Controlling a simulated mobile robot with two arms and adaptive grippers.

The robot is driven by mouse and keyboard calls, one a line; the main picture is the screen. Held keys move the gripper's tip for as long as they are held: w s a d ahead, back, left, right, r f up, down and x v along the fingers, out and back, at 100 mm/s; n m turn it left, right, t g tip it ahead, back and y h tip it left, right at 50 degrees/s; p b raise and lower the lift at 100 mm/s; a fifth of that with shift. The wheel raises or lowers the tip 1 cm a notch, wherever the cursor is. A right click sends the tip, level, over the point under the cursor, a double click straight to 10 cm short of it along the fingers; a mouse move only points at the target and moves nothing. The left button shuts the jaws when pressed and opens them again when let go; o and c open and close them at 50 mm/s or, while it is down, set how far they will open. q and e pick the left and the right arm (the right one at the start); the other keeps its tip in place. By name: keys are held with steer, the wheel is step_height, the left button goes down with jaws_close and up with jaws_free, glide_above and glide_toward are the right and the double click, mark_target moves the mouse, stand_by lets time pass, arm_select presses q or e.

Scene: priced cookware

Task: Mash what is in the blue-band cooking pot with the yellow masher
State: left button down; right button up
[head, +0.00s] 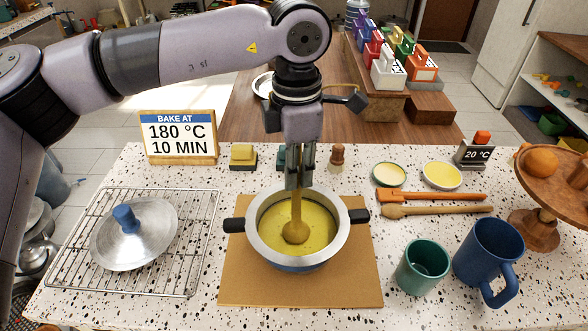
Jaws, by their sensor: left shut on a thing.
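The cooking pot (340,234) stands on a brown board in the middle of the counter, with dark handles at its left and right. A strip of blue shows low on its outside. Yellow contents (275,222) lie inside it. My left gripper (298,182) is above the pot, pointing down and shut on the yellow masher (298,208). The masher stands about upright, its lower end in the yellow contents near the pot's middle. How deep it sits is hidden. My right gripper is not in view.
A lid with a blue knob (133,232) lies on a wire rack (180,284) at left. A teal cup (423,266) and blue mug (487,252) stand at right. A bake sign (178,135) stands behind.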

arm_select(q)
steer(key=shift+f, duration=0.15)
steer(key=shift+w+b, duration=0.5)
steer(key=shift+w, duration=0.1)
stand_by(1.0)
steer(key=shift+s+a+b, duration=0.45)
steer(key=shift+b, duration=0.35)
stand_by(0.9)
steer(key=shift+r, duration=0.2)
